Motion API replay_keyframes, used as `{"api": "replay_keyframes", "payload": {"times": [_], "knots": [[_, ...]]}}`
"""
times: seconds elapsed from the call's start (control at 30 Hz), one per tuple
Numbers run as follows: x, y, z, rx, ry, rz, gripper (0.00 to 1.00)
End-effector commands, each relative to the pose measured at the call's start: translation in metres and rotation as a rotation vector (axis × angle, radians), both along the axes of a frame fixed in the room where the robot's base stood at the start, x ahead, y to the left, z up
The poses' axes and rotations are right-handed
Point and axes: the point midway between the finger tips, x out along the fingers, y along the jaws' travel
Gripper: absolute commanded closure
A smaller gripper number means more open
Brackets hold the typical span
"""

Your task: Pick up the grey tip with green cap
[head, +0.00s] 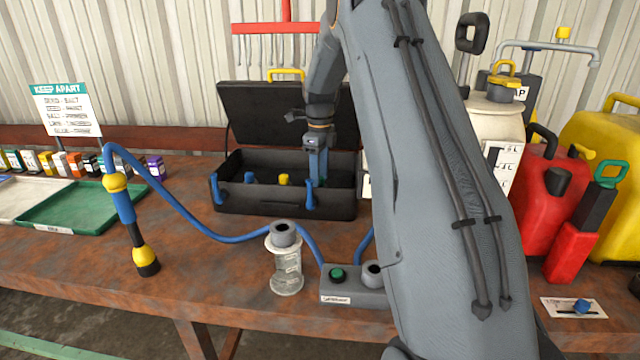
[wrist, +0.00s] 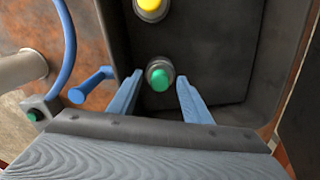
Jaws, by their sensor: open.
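The grey tip with green cap (wrist: 159,77) stands in the black case (wrist: 225,75) in the wrist view, its green top facing the camera. My gripper (wrist: 160,80) is open, with one blue finger on each side of the green cap. I cannot tell from this view whether the fingers touch the tip or how far above it they are. In the head view my gripper (head: 316,172) reaches down into the right part of the open black case (head: 285,205). The green-capped tip is not clearly seen there, hidden behind the gripper and the case's front wall.
A yellow-capped tip (wrist: 149,5) stands near the green one, and a blue-capped one (head: 250,178) is further left. The case's raised lid (head: 285,112) stands behind my arm. A blue hose (head: 190,218) runs in front.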

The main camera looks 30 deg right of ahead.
Motion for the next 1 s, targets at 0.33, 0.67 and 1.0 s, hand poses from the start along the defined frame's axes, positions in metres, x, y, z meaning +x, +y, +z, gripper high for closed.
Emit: {"api": "replay_keyframes", "payload": {"times": [0.33,0.67,1.0], "knots": [[0.0,0.0,-0.002,-0.001,-0.001,0.0,0.72],[0.0,0.0,-0.002,0.0,-0.001,0.0,1.0],[0.001,0.0,0.011,-0.001,-0.003,0.0,1.0]]}}
